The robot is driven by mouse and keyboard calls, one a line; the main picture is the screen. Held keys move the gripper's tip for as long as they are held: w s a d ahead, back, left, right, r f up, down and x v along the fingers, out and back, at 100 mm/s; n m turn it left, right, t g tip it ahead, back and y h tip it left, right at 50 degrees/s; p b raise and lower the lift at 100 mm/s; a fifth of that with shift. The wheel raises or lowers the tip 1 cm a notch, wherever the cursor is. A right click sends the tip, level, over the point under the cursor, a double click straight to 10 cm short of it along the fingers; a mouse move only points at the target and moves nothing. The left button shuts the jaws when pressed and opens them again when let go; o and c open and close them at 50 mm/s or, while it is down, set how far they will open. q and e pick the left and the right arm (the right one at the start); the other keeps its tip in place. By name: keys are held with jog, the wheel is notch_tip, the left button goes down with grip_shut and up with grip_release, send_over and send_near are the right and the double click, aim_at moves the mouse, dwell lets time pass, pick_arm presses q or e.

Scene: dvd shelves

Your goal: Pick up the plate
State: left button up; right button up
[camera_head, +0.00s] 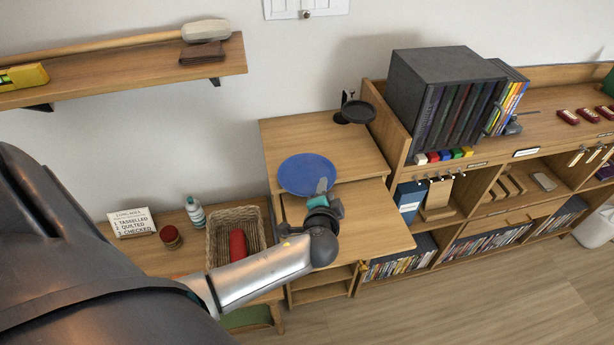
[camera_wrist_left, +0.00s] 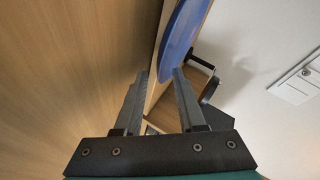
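The blue plate (camera_head: 303,171) is round and lies on a wooden cabinet (camera_head: 300,133), near its front edge above a lower wooden board. My left gripper (camera_head: 324,185) is at the plate's lower right edge, its fingers overlapping the rim in the head view. In the left wrist view the left gripper (camera_wrist_left: 160,73) is open, with an empty gap between its fingers. The plate (camera_wrist_left: 182,40) shows there just beyond the fingertips, partly cut off by the top of the picture. Contact cannot be told. My right gripper is not in view.
A dark round stand (camera_head: 357,111) is behind the plate. The lower board (camera_head: 372,220) is bare to the right of my gripper. A wicker basket (camera_head: 216,238) with a red object stands left. A shelf unit (camera_head: 470,205) with discs and binders (camera_head: 440,100) is right.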

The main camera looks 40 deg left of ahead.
pick_arm(q)
grip_shut()
dwell(0.3)
dwell(1.2)
